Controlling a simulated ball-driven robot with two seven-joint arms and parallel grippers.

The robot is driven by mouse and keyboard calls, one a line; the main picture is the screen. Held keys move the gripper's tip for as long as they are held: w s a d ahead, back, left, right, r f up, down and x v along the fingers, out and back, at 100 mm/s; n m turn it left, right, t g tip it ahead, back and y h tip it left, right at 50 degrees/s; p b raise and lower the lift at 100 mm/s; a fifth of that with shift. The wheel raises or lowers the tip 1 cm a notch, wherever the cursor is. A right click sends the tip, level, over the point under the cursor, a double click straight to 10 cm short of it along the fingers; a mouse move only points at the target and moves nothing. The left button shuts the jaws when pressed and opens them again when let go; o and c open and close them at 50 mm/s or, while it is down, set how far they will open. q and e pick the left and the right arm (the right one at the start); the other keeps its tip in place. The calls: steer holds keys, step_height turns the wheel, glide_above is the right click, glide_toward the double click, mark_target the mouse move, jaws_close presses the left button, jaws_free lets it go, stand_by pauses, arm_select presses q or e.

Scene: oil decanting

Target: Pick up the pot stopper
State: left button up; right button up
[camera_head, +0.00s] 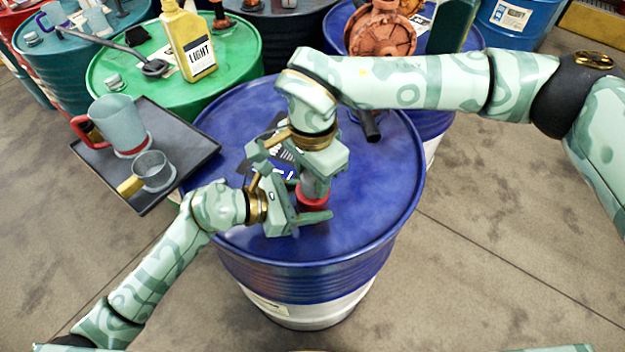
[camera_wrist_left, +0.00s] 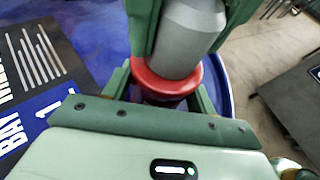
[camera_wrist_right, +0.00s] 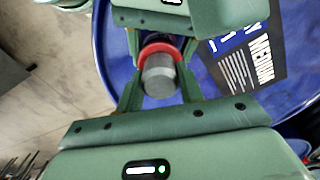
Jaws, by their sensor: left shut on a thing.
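The pot stopper appears to be the small grey cylinder with a red collar (camera_head: 312,199), upright over the blue drum. It also shows in the left wrist view (camera_wrist_left: 185,35) and the right wrist view (camera_wrist_right: 158,78). My left gripper (camera_head: 300,215) comes in from the side, shut on it around the red collar. The lower part is mostly hidden, so I cannot tell if it touches the drum. My right gripper (camera_head: 314,178) reaches down from above. Its fingers straddle the grey part, with narrow gaps in the right wrist view.
The blue drum (camera_head: 385,190) has a dark label and a black-handled thing (camera_head: 370,128) on top. A dark tray (camera_head: 198,158) at left holds a grey jug (camera_head: 118,122) and a small cup (camera_head: 152,168). A yellow bottle (camera_head: 188,45) stands on the green drum (camera_head: 235,55).

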steer(key=shift+c, duration=0.4)
step_height(320, 180, up, 10)
steer(key=shift+r, duration=0.1)
arm_select(q)
steer(key=o, duration=1.3)
steer(key=shift+a, duration=0.1)
